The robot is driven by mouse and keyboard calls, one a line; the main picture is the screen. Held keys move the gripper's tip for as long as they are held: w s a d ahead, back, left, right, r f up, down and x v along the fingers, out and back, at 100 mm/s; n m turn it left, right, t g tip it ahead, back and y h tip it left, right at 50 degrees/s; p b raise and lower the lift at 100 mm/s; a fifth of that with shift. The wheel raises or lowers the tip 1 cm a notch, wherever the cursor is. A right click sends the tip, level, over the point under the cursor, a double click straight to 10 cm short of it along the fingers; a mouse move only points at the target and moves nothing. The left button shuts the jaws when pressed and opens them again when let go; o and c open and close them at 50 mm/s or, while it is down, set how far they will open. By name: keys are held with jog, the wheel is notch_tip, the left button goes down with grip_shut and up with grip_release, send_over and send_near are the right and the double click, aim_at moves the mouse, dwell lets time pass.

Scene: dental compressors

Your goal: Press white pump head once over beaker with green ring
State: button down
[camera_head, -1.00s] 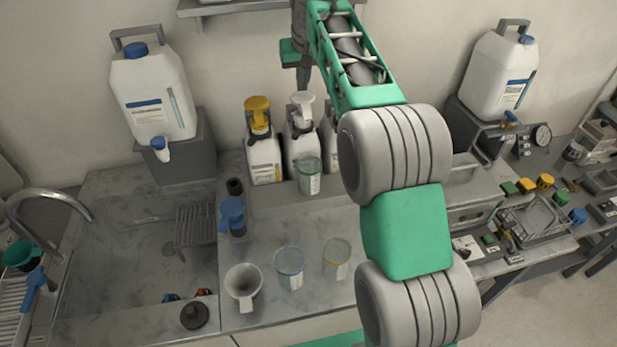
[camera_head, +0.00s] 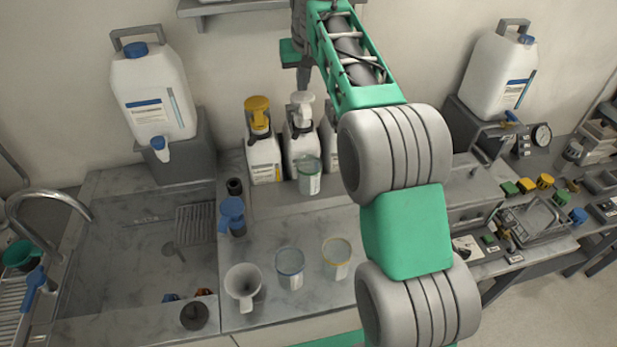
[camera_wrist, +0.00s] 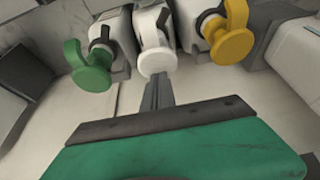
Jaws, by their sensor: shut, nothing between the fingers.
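The white pump head (camera_head: 302,101) tops the middle white bottle (camera_head: 303,145) on the back ledge, and it also shows in the wrist view (camera_wrist: 157,58). The clear beaker with the green ring (camera_head: 309,178) stands upright in front of that bottle, below the pump head. The wrist view does not show the beaker. My gripper (camera_head: 303,88) is shut and empty, pointing down at the white pump head. In the wrist view its fingers (camera_wrist: 157,92) end close to the head. I cannot tell whether they touch it.
A yellow pump head (camera_head: 257,106) stands left of the white one. A green pump head (camera_wrist: 91,68) is on its other side, hidden by my arm in the head view.

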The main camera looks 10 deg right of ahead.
aim_at(303, 97)
jog(key=shift+f+b, duration=1.45)
jog(key=shift+f, duration=1)
jog(key=shift+r, duration=0.1)
jog(key=shift+r+p, duration=2.2)
jog(key=shift+r, duration=0.05)
jog(key=shift+r, duration=0.1)
notch_tip(303, 97, up, 5)
jog(key=p, duration=0.4)
jog(key=shift+f, duration=0.2)
jog(key=shift+r, duration=0.65)
jog(key=shift+s, duration=0.1)
